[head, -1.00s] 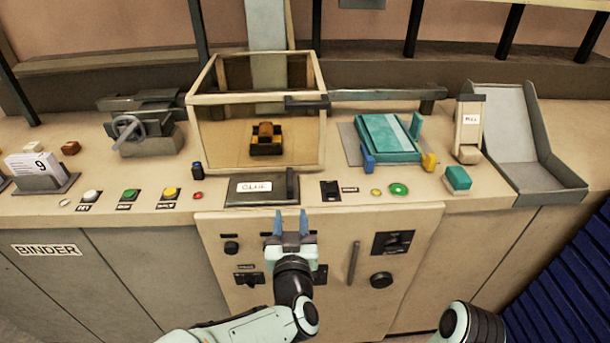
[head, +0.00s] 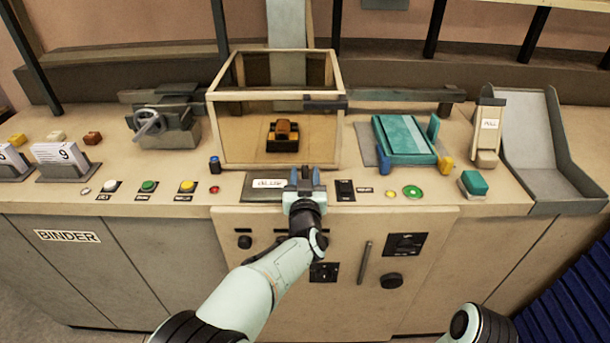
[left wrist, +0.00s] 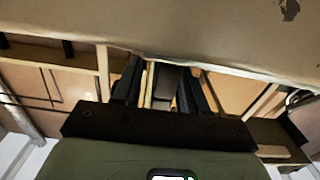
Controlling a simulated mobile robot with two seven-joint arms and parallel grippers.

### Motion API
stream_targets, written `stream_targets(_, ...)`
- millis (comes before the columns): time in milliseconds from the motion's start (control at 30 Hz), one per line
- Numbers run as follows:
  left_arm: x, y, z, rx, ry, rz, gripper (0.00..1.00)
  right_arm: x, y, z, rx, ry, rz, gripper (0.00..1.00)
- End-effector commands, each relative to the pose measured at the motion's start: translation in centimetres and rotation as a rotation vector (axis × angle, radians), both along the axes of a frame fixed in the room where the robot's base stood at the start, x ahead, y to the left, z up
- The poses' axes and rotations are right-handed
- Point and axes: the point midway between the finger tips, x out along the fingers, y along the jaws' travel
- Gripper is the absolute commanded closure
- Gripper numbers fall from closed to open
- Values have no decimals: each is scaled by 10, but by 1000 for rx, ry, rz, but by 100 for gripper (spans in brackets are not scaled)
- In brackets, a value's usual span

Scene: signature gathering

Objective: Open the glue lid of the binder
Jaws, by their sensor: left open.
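The glue lid (head: 262,183) is a dark flat plate with a white label, lying shut on the counter in front of the framed glass box. Its upright dark handle at the right end is largely hidden by my left gripper (head: 305,178). My left gripper is open, its two blue fingertips pointing away at the lid's handle end. In the left wrist view the dark fingers of my left gripper (left wrist: 165,88) stand apart, with a dark upright piece between them; I cannot tell whether they touch it. My right gripper is out of view.
The glass box (head: 215,130) stands just behind the lid. Buttons line the front edge. A teal press (head: 403,138) stands further right.

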Motion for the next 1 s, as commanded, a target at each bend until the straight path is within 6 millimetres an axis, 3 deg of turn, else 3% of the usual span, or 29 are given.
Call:
stream_targets(267, 1, 0, 0, 1, 1, 0, 57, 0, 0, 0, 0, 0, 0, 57)
stream_targets(400, 1, 0, 0, 1, 0, 0, 100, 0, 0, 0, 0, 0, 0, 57)
stream_targets(767, 1, 2, 4, -27, 0, 2, 100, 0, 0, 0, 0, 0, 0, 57)
stream_targets(1000, 1, 10, 23, -149, -2, 2, 100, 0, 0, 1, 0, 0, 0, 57)
